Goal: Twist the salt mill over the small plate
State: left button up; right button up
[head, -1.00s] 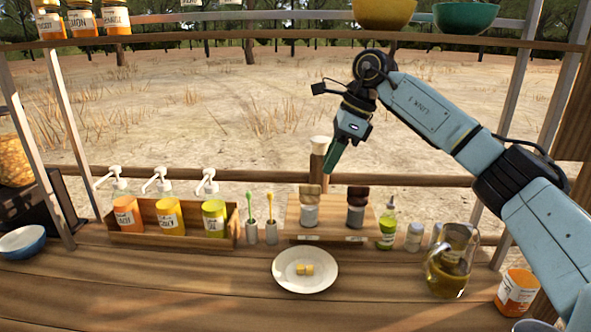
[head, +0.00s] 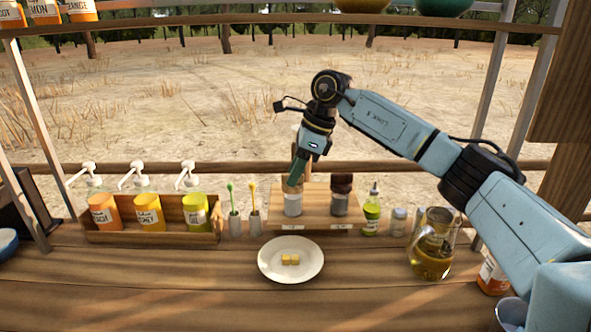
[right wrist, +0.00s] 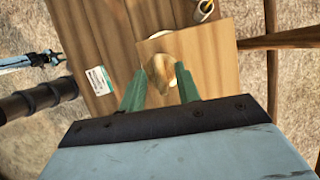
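Two mills stand on a wooden rack (head: 318,222). The left mill (head: 292,207) has a pale body and a lighter wooden top; the right mill (head: 339,205) has a dark top. I cannot read which is salt. My right gripper (head: 296,183) points down at the left mill's top. In the right wrist view, the gripper's green fingers (right wrist: 161,82) stand apart on either side of that wooden top (right wrist: 160,69); I cannot tell whether they touch it. The small plate (head: 270,270), white with yellow cubes, lies in front. A tiny blue-and-black arm part shows at the right wrist view's left edge, possibly my left.
Left of the rack stand two small pots with green and yellow sticks and a box (head: 150,238) of pump jars. Right of it are a green squeeze bottle (head: 371,214), a shaker (head: 398,222) and a glass jug (head: 431,255). The front counter is mostly clear.

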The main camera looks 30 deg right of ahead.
grip_shut()
jog(key=n+p, duration=0.1)
jog(key=n+g+p, duration=0.1)
jog(key=n+p, duration=0.1)
jog(key=shift+w+r+y, duration=0.1)
jog(key=shift+r+y, duration=0.15)
jog(key=shift+y, duration=0.05)
jog(key=n+g+p, duration=0.1)
jog(key=n+p, duration=0.1)
jog(key=n, duration=0.1)
jog(key=shift+w+n+g, duration=0.1)
jog(key=shift+n+g, duration=0.2)
jog(key=shift+f+n+g+p, duration=0.1)
jog(key=shift+n+g+p, duration=0.3)
jog(key=shift+n, duration=0.5)
jog(key=n+g, duration=0.1)
jog(key=n, duration=0.1)
jog(key=shift+w+n, duration=0.15)
jog(key=shift+n, duration=0.25)
jog(key=n+g+h, duration=0.1)
jog(key=n, duration=0.3)
jog(key=shift+w+n, duration=0.1)
jog(key=shift+n, duration=0.3)
jog(key=shift+n, duration=0.3)
